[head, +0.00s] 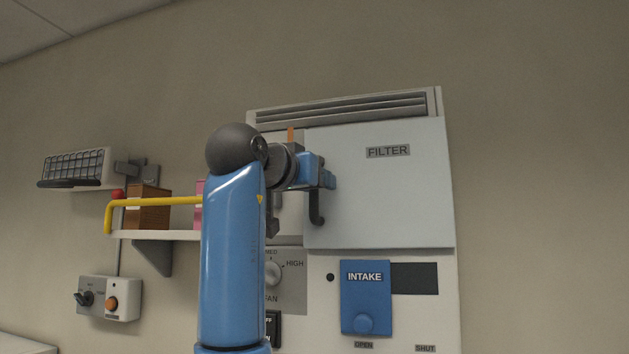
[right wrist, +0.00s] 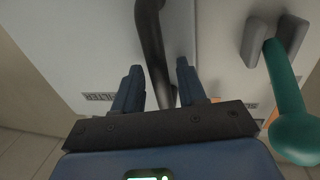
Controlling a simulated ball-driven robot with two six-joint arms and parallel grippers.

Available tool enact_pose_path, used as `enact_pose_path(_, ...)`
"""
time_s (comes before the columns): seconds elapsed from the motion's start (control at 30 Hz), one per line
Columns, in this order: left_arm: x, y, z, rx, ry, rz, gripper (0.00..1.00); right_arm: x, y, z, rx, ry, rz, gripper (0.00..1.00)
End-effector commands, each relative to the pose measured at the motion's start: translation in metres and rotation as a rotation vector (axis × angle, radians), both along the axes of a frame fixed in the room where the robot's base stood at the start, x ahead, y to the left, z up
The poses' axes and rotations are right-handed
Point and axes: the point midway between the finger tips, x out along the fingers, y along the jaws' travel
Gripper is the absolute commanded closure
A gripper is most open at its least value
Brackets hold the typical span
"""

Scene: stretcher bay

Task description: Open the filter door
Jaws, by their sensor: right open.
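The filter door (head: 385,200) is a pale panel with a FILTER label on the upper part of a wall unit; it looks shut. Its dark handle (head: 316,208) is near the door's left edge, partly hidden by my right gripper (head: 326,180). In the right wrist view the handle (right wrist: 152,45) runs between the two blue fingers of my right gripper (right wrist: 158,85). The fingers are open, with gaps beside the bar. The FILTER label (right wrist: 99,97) shows upside down there. My left gripper is not in view.
Below the door are a blue INTAKE slide (head: 366,295) and a FAN knob (head: 272,273). A green lever (right wrist: 284,85) is close right of the gripper in the wrist view. A shelf (head: 150,234) with a yellow rail (head: 150,202) and brown box (head: 148,213) is at left.

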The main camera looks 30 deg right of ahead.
Motion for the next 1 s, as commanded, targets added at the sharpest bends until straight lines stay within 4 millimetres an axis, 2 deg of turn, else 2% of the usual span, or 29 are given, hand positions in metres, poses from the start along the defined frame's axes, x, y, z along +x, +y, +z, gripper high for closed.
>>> enact_pose_path(0.1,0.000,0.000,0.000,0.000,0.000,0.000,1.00,0.000,0.000,0.000,0.000,0.000,0.000,0.59)
enact_pose_path(0.37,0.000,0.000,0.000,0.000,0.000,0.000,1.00,0.000,0.000,0.000,0.000,0.001,0.000,0.99)
enact_pose_path(0.77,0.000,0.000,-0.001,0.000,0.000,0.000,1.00,-0.001,0.002,0.000,0.000,-0.001,0.010,1.00)
enact_pose_path(1.0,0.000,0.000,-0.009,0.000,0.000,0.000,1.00,-0.004,0.013,-0.002,0.001,-0.002,0.091,1.00)
